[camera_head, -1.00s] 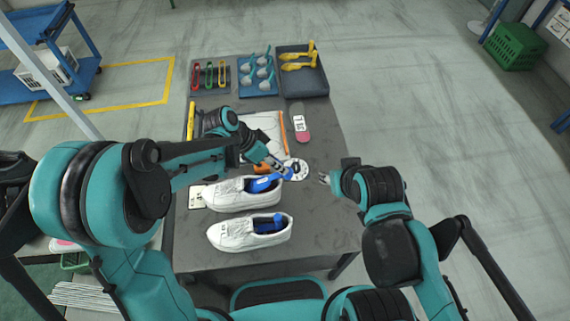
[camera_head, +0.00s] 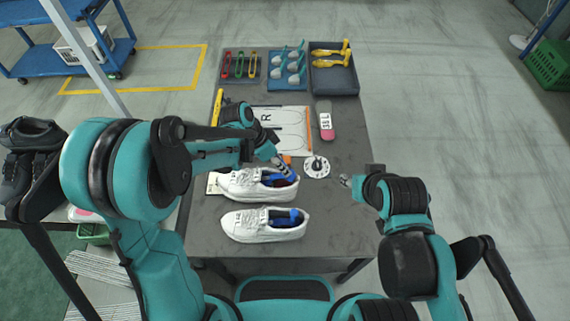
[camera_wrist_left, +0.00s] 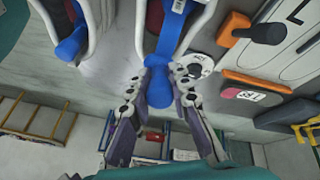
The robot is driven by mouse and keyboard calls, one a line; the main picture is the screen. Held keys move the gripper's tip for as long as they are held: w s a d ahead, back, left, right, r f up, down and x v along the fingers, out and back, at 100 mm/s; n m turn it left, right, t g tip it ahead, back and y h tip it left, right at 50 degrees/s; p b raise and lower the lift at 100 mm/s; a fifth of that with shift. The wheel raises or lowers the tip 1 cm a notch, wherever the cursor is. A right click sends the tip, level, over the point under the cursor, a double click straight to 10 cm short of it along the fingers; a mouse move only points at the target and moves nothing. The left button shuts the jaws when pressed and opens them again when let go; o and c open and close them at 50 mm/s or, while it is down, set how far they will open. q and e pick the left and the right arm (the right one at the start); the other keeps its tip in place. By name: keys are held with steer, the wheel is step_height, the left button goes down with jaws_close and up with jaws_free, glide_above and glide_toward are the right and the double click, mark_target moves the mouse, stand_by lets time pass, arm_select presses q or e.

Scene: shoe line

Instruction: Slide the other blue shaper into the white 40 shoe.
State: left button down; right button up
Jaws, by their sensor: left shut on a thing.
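Two white shoes lie side by side on the dark table, toes to the left. The far white shoe (camera_head: 240,182) has a blue shaper (camera_head: 283,182) in its opening. My left gripper (camera_head: 290,175) is shut on that shaper's rounded end, at the shoe's heel; the left wrist view shows this blue end (camera_wrist_left: 159,85) between both fingertips (camera_wrist_left: 160,88). The near white shoe (camera_head: 250,226) holds another blue shaper (camera_head: 280,217) inside it. My right gripper (camera_head: 345,182) is off to the right, apart from the shoes; its jaws are too small to read. I cannot read a size on either shoe.
A round white disc (camera_head: 316,167) lies just right of the far shoe. The table's right front is clear.

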arm_select(q)
steer(key=shift+s+d+f+y, duration=0.1)
steer(key=shift+d+f+y, duration=0.15)
steer(key=shift+f+y, duration=0.4)
steer(key=shift+d+f+y+b, duration=0.2)
steer(key=shift+f+y+b, duration=0.15)
steer(key=shift+f+b, duration=0.35)
steer(key=shift+d+f+y+b, duration=0.25)
steer(key=shift+f+y+b, duration=0.3)
steer(key=shift+f, duration=0.35)
steer(key=shift+d+f+y+b, duration=0.15)
steer(key=shift+f+y+b, duration=0.15)
steer(key=shift+f+y, duration=0.3)
steer(key=c, duration=1.3)
jaws_free()
steer(key=shift+r, duration=0.1)
